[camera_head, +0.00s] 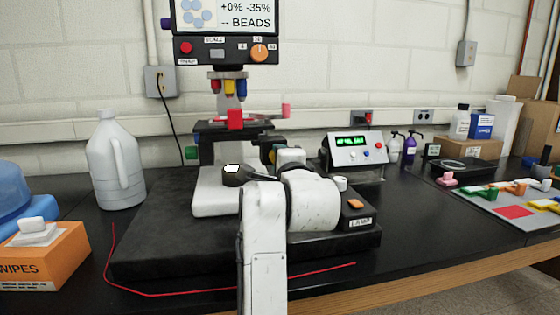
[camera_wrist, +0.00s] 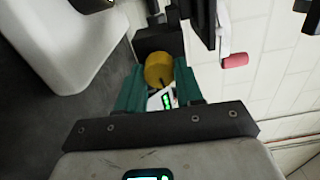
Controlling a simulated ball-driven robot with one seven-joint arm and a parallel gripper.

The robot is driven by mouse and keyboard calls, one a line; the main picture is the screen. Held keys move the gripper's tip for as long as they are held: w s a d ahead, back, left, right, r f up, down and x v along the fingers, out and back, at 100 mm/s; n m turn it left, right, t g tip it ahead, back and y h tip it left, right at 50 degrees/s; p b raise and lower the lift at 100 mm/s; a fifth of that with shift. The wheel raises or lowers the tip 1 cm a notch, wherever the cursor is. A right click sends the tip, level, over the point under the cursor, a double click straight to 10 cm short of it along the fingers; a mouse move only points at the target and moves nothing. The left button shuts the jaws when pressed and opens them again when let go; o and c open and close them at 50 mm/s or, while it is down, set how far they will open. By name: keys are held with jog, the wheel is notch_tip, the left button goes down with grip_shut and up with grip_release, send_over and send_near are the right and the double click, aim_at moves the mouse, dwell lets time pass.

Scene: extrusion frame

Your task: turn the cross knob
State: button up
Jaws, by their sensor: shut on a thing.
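A yellow round knob (camera_wrist: 158,69) sits between the teal fingers of my gripper (camera_wrist: 160,80) in the wrist view. The fingers are shut on its sides. A dark block on the microscope is just beyond it. In the head view my arm's white wrist reaches to the right side of the microscope, and only a small part of the yellow knob (camera_head: 270,155) shows there. My fingers are mostly hidden in that view. No cross shape on the knob can be made out.
The microscope's white base (camera_head: 212,192) stands on a black slab. A pink-red handle (camera_wrist: 235,61) sticks out near the gripper. A meter box (camera_head: 356,149) stands to the right, a white jug (camera_head: 115,165) to the left and a wipes box (camera_head: 45,258) at front left.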

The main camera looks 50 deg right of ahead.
jog(key=o, duration=1)
jog(key=v, duration=1)
jog(key=shift+s+a+f, duration=0.1)
jog(key=shift+s+a, duration=0.15)
jog(key=shift+s, duration=0.1)
